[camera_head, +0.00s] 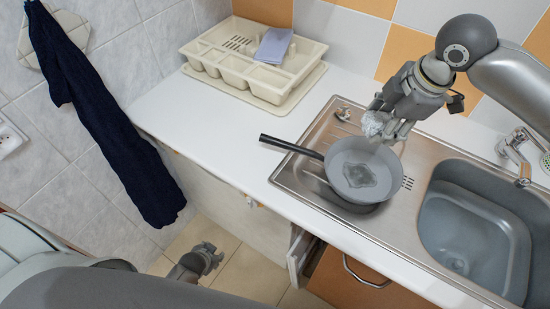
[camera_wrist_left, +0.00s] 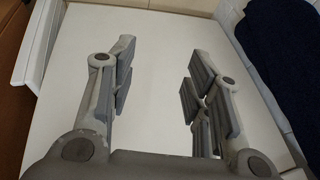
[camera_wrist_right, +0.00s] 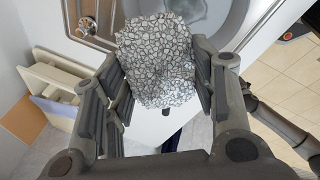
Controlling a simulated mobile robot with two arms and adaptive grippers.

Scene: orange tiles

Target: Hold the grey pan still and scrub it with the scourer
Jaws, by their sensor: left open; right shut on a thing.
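The grey pan (camera_head: 345,190) sits on the steel drainboard beside the sink, its black handle (camera_head: 291,147) pointing to the upper left. A darker patch (camera_head: 360,174) shows on the pan's inside bottom. My right gripper (camera_head: 384,129) is shut on the scourer (camera_head: 371,124), a crumpled silvery pad, above the pan's far rim. The scourer fills the space between the fingers in the right wrist view (camera_wrist_right: 158,62), with part of the pan (camera_wrist_right: 237,22) behind it. My left gripper (camera_head: 212,257) is low in front of the counter, away from the pan. Its fingers are open and empty in the left wrist view (camera_wrist_left: 158,85).
A cream dish rack (camera_head: 262,82) with a bluish cloth (camera_head: 273,46) stands at the back left of the counter. The sink basin (camera_head: 462,240) and tap (camera_head: 519,150) are on the right. A dark towel (camera_head: 105,120) hangs on the left wall. The white counter (camera_head: 215,125) between is clear. A drawer or door (camera_head: 301,255) stands open below.

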